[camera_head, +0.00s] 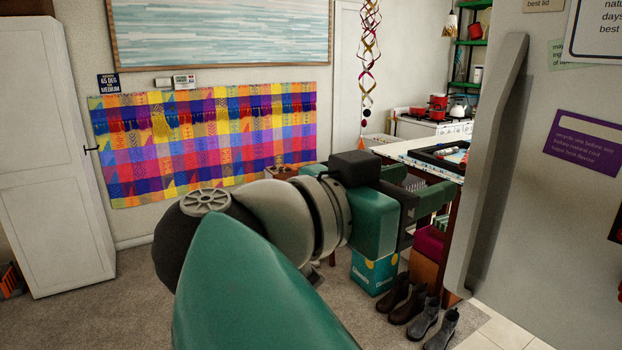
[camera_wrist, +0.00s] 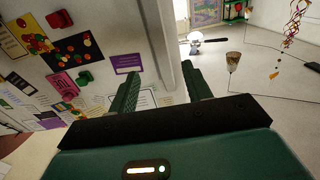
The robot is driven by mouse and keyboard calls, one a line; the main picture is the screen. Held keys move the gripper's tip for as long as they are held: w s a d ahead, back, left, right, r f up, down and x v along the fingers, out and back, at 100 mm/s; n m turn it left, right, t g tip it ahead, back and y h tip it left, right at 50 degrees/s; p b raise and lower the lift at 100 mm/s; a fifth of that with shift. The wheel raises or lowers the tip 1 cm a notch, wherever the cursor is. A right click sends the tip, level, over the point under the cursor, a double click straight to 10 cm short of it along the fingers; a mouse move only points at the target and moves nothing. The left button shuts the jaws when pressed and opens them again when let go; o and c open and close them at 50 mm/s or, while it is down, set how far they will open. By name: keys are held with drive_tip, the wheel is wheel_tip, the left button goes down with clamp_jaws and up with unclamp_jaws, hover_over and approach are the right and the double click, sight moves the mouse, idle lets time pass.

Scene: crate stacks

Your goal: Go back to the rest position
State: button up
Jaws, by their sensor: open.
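My gripper (camera_head: 440,192) is at the end of my teal and grey arm, which reaches out to the right at mid-height in the head view. The gripper is in front of the white-topped table and left of the grey door's long handle. In the wrist view, the two dark green fingers of my gripper (camera_wrist: 160,72) stand apart with nothing between them. The grey door's edge lies behind them in that view. I cannot tell how far the fingers are from the door.
A grey door with a long handle (camera_head: 492,170) and paper notes fills the right side. A table (camera_head: 397,148) with a dark tray stands behind my gripper. A teal box (camera_head: 374,270) and several boots (camera_head: 408,298) are on the floor.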

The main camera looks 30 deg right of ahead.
drive_tip(key=shift+a, duration=0.1)
idle(0.3)
drive_tip(key=w+a+f+n+t+y, duration=0.15)
drive_tip(key=f+n+y, duration=0.35)
drive_tip(key=f, duration=0.5)
drive_tip(key=w+f+n+t+y, duration=0.15)
drive_tip(key=f+n+y, duration=0.3)
drive_tip(key=f, duration=0.55)
drive_tip(key=w+a+f+n+t+y, duration=0.1)
drive_tip(key=w+a+f+n+y, duration=0.1)
drive_tip(key=a+f+n+y, duration=0.5)
wheel_tip(320, 180, down, 4)
drive_tip(key=a+y, duration=0.1)
drive_tip(key=a, duration=0.2)
drive_tip(key=shift+w, duration=0.2)
drive_tip(key=shift+n+y, duration=0.25)
drive_tip(key=shift+c, duration=1.4)
drive_tip(key=shift+s, duration=0.1)
